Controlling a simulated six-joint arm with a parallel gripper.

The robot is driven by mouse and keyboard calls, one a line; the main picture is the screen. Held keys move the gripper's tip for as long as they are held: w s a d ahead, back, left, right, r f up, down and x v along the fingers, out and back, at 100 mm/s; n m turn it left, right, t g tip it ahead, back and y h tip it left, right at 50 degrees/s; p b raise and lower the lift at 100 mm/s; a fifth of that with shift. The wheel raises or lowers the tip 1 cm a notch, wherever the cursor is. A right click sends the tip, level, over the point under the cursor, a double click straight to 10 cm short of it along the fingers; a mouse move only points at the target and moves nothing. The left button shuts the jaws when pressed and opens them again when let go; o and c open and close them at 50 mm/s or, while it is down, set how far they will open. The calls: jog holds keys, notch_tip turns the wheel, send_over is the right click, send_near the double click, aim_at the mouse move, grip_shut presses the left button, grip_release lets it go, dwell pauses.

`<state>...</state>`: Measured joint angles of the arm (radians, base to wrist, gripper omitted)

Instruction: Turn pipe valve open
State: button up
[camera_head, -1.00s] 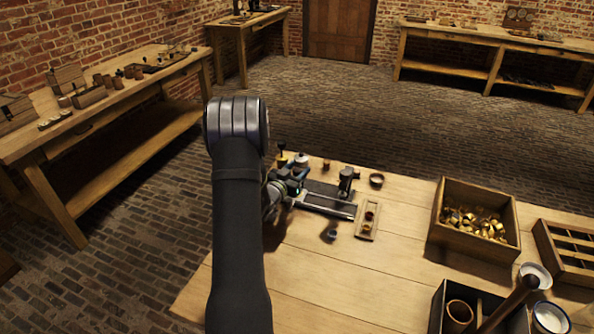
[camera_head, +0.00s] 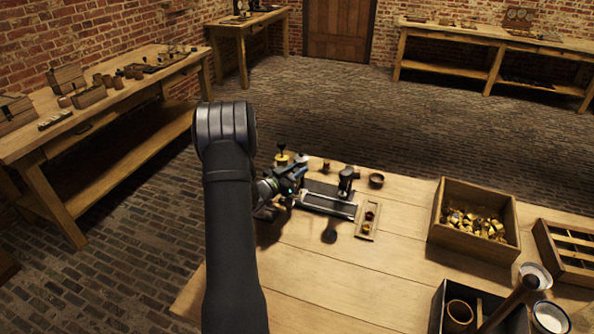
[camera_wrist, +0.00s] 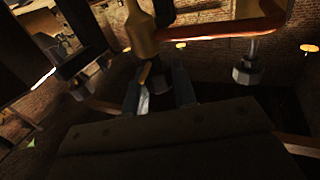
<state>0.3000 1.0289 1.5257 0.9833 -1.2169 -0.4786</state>
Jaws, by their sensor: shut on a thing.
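My gripper (camera_head: 299,164) is at the far left part of the table, in the middle of the head view. In the wrist view its two fingers (camera_wrist: 162,88) are close together around a small dark piece under a brass body (camera_wrist: 141,32), which looks like the pipe valve and its handle. An orange copper pipe (camera_wrist: 215,29) runs to the right from the brass body. In the head view a brass piece with a dark knob (camera_head: 282,157) stands just left of the fingers. My arm hides part of this area, and the handle's exact angle is unclear.
A dark clamp-like stand (camera_head: 346,181) and a small wooden tray (camera_head: 367,232) are right of my gripper. A small cup (camera_head: 376,180) stands behind. A wooden box of brass parts (camera_head: 436,228) is farther right. The front middle of the table is clear.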

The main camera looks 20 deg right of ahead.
jog(key=m+g, duration=0.2)
jog(key=g, duration=0.2)
jog(key=m+g+h, duration=0.1)
jog(key=m+g, duration=0.2)
jog(key=g, duration=0.1)
jog(key=shift+m+g, duration=0.3)
jog(key=m+g+y, duration=0.1)
jog(key=m+g, duration=0.1)
jog(key=g, duration=0.2)
jog(key=m+g+y, duration=0.1)
jog(key=m+g, duration=0.2)
jog(key=g, duration=0.1)
jog(key=shift+y, duration=0.3)
jog(key=shift+m, duration=0.4)
jog(key=o, duration=1)
jog(key=shift+c, duration=0.2)
jog(key=v, duration=0.7)
jog(key=shift+w+a, duration=0.15)
jog(key=shift+w, duration=0.05)
